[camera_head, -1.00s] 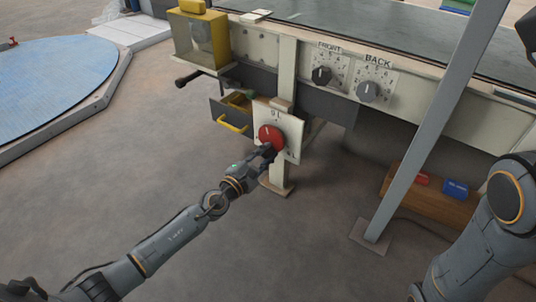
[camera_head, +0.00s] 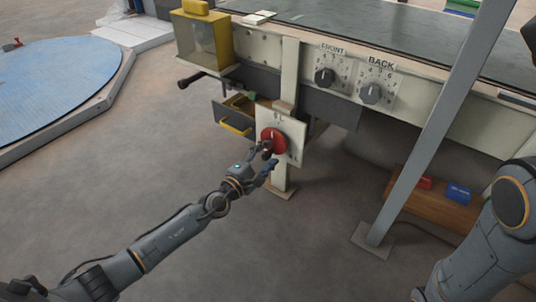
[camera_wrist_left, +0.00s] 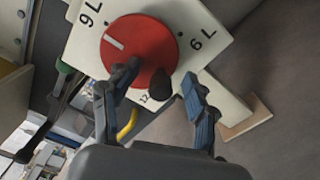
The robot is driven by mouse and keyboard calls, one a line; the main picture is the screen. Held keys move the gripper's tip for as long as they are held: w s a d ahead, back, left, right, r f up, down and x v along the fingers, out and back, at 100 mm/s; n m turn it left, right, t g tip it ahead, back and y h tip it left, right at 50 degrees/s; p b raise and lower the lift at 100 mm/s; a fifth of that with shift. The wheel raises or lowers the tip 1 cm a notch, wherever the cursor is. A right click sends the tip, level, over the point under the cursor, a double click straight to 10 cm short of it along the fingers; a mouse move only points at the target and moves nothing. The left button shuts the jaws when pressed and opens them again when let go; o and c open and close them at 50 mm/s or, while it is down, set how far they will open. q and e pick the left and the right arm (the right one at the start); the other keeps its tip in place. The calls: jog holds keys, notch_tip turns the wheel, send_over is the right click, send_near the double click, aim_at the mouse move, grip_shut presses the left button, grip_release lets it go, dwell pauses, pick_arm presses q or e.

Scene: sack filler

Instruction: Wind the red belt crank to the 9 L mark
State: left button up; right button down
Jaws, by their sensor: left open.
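The red belt crank (camera_head: 272,141) is a round red disc on a white dial plate (camera_head: 296,137) on a post of the machine. It also shows in the left wrist view (camera_wrist_left: 150,40), where its white line points left and slightly up, a little below the direction of the 9 L mark (camera_wrist_left: 90,14). The 6 L mark (camera_wrist_left: 203,39) is at right and a 12 at the bottom. A dark crank knob (camera_wrist_left: 160,85) sits at the disc's lower edge. My left gripper (camera_head: 268,158) is open, its fingers on either side of the knob with gaps visible. My right gripper is out of view.
A dark drawer with a yellow handle (camera_head: 235,128) is left of the dial. FRONT (camera_head: 325,76) and BACK (camera_head: 371,93) knobs are above right. A grey slanted post (camera_head: 430,140) and a wooden board (camera_head: 432,198) with red and blue blocks stand right. Floor at left is free.

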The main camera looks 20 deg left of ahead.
aim_at(263, 158)
pick_arm(q)
jog(key=shift+s, duration=0.1)
jog(key=shift+v, duration=1.4)
jog(key=shift+p+v, duration=0.45)
jog(key=shift+v, duration=2.45)
